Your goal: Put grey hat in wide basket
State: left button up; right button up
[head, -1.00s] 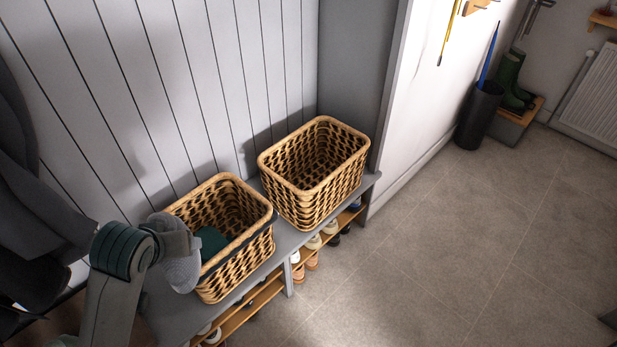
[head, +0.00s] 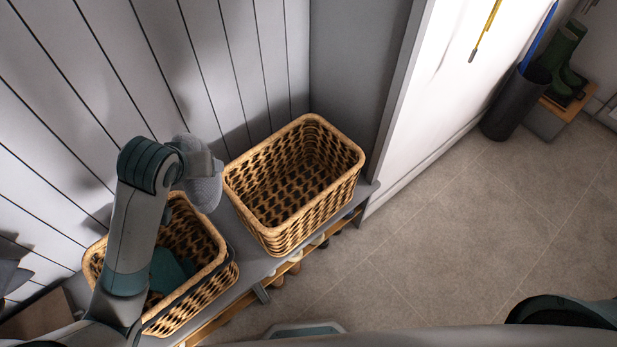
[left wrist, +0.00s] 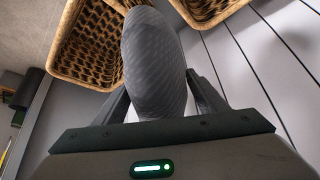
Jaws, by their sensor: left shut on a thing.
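The grey knitted hat (head: 205,192) is held by my left gripper (head: 200,168), above the gap between two woven baskets. In the left wrist view the hat (left wrist: 152,55) stands between the two fingers of the gripper (left wrist: 158,88). The right-hand basket (head: 345,190) is empty and sits just right of the hat. The left-hand basket (head: 215,272) holds a teal cloth item (head: 172,270) and is partly hidden by my left arm. I cannot tell for sure which basket is the wide one. My right gripper is out of view.
Both baskets stand on a grey bench (head: 262,268) with shoes on the shelf below. A panelled wall (head: 170,60) rises behind, and a white side panel (head: 420,120) stands right of the bench. The tiled floor (head: 470,230) is clear in front.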

aim_at(307, 192)
jog(key=i+l, duration=0.65)
jog(key=i, duration=0.1)
